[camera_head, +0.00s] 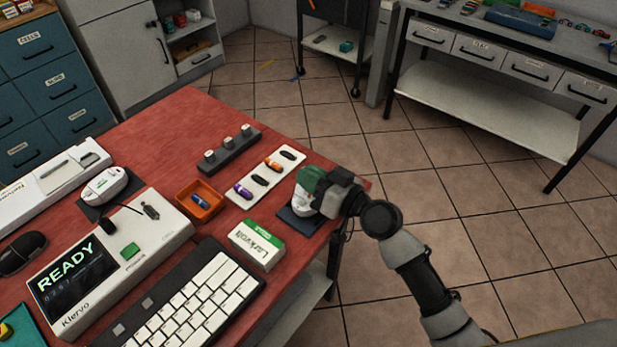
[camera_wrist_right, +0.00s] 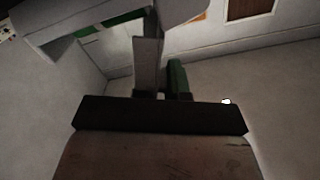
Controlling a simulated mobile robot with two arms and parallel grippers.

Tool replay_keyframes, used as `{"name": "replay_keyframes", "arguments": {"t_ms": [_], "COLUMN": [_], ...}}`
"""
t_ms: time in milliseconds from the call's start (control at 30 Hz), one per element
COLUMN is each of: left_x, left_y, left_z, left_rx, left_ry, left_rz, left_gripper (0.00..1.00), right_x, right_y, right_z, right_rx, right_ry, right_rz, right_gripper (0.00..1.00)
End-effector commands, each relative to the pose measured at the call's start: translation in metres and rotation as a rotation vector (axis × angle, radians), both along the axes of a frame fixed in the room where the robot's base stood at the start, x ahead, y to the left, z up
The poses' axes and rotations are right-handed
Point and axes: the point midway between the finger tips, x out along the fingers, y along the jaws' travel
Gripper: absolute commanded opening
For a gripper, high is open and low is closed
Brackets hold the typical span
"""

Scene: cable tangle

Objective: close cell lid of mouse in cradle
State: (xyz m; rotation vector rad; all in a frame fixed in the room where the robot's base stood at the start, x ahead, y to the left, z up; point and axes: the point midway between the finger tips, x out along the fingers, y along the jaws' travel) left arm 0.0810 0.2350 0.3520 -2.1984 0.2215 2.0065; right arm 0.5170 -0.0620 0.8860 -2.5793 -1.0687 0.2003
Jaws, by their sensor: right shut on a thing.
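A white mouse (camera_head: 303,203) with a green part, apparently its cell lid (camera_head: 311,179), sits on a dark cradle (camera_head: 290,218) at the table's right edge. My right gripper (camera_head: 330,190) comes in from the right, against the mouse's right side, and hides part of it. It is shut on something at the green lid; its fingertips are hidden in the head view. In the dim right wrist view a thin green piece (camera_wrist_right: 178,78) stands beside a grey finger (camera_wrist_right: 148,60). Whether the lid is fully down cannot be told. My left gripper is out of view.
Next to the mouse are a white card with batteries (camera_head: 265,177), a green-white box (camera_head: 257,243) and an orange tray (camera_head: 200,200). A second white mouse (camera_head: 105,185), a tester reading READY (camera_head: 110,262) and a keyboard (camera_head: 200,300) lie left. Floor is open on the right.

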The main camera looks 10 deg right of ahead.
Motion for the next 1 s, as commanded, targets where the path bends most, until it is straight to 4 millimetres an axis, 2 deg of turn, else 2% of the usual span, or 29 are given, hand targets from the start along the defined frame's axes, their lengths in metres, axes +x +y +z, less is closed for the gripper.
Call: {"name": "replay_keyframes", "arguments": {"t_ms": [367, 400, 567, 867, 1000], "left_x": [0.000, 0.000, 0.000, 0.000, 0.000], "left_y": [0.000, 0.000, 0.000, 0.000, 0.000], "left_z": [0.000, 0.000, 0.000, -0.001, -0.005], "left_rx": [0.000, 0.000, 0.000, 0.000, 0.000], "left_ry": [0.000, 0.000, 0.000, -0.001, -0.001], "left_rz": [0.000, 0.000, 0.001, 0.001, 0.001], "left_gripper": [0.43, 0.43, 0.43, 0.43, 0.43], "right_x": [0.000, 0.000, 0.000, -0.001, -0.011], "right_y": [0.000, 0.000, 0.000, -0.001, -0.012], "right_z": [0.000, 0.000, 0.000, -0.001, -0.003], "right_rx": [0.004, 0.004, 0.004, 0.003, 0.001], "right_ry": [0.005, 0.005, 0.005, 0.004, 0.005], "right_rz": [0.000, 0.000, 0.000, 0.000, -0.001], "right_gripper": [0.00, 0.15, 0.39, 0.39, 0.39]}}
